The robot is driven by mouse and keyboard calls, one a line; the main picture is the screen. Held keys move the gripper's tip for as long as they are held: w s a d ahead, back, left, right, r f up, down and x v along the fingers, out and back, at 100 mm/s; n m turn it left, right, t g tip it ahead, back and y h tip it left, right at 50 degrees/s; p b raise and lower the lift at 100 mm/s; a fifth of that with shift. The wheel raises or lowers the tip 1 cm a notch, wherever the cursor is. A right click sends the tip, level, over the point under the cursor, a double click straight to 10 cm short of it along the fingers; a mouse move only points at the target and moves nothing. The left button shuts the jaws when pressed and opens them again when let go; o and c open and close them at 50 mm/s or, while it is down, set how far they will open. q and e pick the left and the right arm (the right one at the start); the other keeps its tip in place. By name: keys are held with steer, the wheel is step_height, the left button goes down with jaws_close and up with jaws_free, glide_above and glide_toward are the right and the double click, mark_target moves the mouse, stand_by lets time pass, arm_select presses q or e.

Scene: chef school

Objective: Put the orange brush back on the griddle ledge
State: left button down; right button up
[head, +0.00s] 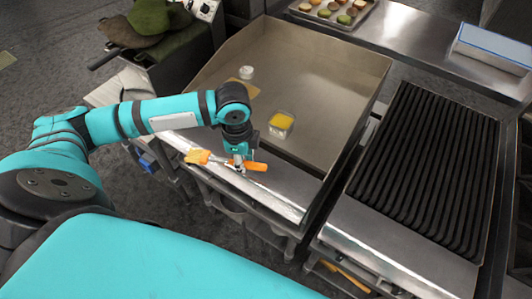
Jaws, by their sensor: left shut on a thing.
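The orange brush (198,156) has an orange head at left and an orange handle at right. My left gripper (239,166) is shut on its middle, pointing down. The brush lies across the griddle ledge (270,190), the bright metal strip along the front of the griddle (310,75). I cannot tell whether the brush touches the ledge or is just above it. My right gripper is not in view.
On the griddle plate stand a clear container with yellow contents (281,123), a small white cup (246,72) and a tan flat piece (241,88). A black ribbed grill (425,160) stands at right.

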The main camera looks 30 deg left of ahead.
arm_select(q)
steer(key=p, duration=0.1)
glide_above(268, 164)
steer(key=s, duration=0.1)
steer(key=shift+a+f, duration=0.2)
steer(key=shift+a, duration=0.1)
steer(key=shift+w+d+f, duration=0.2)
steer(key=shift+w+d, duration=0.1)
steer(key=shift+w, duration=0.15)
step_height(268, 164, down, 3)
steer(key=shift+r+p, duration=0.1)
steer(key=shift+p, duration=0.65)
steer(key=shift+f, duration=0.35)
steer(key=c, duration=1.2)
jaws_free()
steer(key=shift+o, duration=0.2)
steer(key=shift+r, duration=0.15)
step_height(268, 164, up, 12)
steer(key=b, duration=0.2)
steer(key=shift+s, duration=0.3)
